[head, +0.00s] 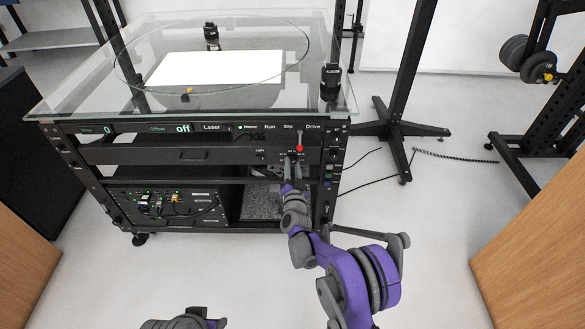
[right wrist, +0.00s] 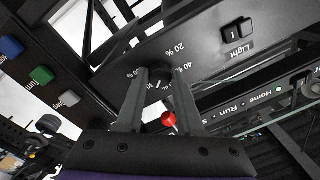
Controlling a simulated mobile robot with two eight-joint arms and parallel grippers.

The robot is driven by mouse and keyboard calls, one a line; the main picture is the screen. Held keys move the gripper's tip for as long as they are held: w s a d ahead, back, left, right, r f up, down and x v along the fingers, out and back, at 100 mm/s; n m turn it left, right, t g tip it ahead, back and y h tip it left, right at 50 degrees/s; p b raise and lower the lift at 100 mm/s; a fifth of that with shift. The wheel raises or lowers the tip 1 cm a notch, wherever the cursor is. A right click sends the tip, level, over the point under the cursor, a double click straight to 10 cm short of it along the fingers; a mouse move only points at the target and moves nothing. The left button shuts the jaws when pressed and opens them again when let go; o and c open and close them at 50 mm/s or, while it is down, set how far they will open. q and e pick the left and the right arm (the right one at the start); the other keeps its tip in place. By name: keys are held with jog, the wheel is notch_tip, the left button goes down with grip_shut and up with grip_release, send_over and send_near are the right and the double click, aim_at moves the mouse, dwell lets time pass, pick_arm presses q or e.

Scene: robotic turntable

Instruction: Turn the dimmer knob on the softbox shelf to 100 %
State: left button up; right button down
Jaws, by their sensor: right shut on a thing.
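The dimmer knob (right wrist: 157,79) is a small dark round knob on the black panel of the softbox shelf (right wrist: 205,42). White marks around it include 20 %, 40 % and 100 %. My right gripper (right wrist: 159,72) is shut on the knob, one finger on each side. I cannot read its pointer clearly. In the head view my right gripper (head: 291,162) reaches the right end of the shelf front and hides the knob.
A red-tipped lever (right wrist: 168,119) stands close to my right fingers; it also shows in the head view (head: 299,148). A Light switch (right wrist: 236,32) sits on the same panel. The glass top (head: 90,85) overhangs the rack. Open floor (head: 420,220) lies right of it.

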jog(key=m, duration=0.4)
jog(key=shift+h+b, duration=0.3)
jog(key=shift+b, duration=0.1)
jog(key=m, duration=0.4)
jog(key=shift+b, duration=0.3)
jog(key=m+h, duration=0.1)
jog(key=m, duration=0.5)
jog(key=shift+a+m+b, duration=0.1)
jog(key=shift+m+b, duration=0.2)
jog(key=shift+m, duration=0.1)
jog(key=c, duration=0.5)
grip_release()
jog(key=shift+c, duration=0.2)
jog(key=shift+s, duration=0.1)
